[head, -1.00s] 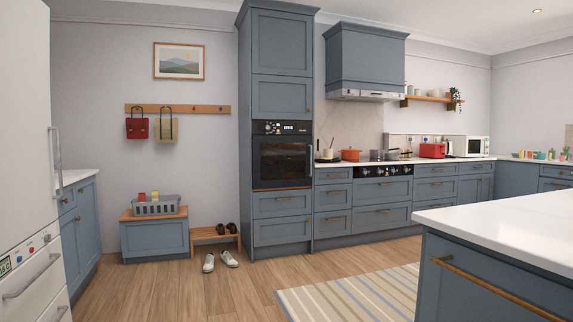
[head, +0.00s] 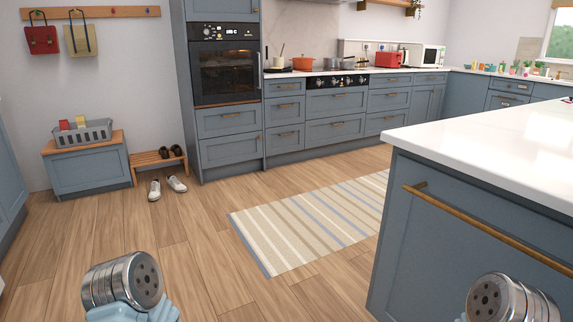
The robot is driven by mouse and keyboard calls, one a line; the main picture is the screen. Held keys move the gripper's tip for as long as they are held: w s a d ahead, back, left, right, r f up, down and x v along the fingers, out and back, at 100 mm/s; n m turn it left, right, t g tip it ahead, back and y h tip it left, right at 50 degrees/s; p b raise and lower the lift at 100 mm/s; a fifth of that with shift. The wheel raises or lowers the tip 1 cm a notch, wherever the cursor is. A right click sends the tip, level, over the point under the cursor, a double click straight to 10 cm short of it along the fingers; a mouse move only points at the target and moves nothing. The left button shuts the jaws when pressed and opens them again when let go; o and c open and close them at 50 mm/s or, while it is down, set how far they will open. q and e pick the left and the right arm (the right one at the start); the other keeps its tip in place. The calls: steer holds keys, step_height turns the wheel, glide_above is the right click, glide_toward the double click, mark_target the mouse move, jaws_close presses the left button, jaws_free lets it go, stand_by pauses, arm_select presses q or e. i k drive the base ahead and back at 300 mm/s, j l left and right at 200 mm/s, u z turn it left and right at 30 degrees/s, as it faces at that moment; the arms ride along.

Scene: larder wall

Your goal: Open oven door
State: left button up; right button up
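The oven (head: 226,65) is built into the tall blue cabinet across the room. Its dark glass door (head: 226,76) is shut, with a control panel above it. A vertical handle (head: 259,70) appears along the door's right edge. Two metal, rounded parts of my own arms show at the bottom left and bottom right of the head view, well short of the oven. No gripper fingers show in the head view.
The island (head: 470,205) with a white top and brass rail stands close on the right. A striped rug (head: 300,228) lies before it. Shoes (head: 168,187), a small wooden bench (head: 158,160) and a storage box seat (head: 85,166) stand left of the oven.

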mark_target(228, 70)
steer(key=i+j+u, duration=0.1)
steer(key=i+u, duration=0.4)
steer(key=i, duration=3.95)
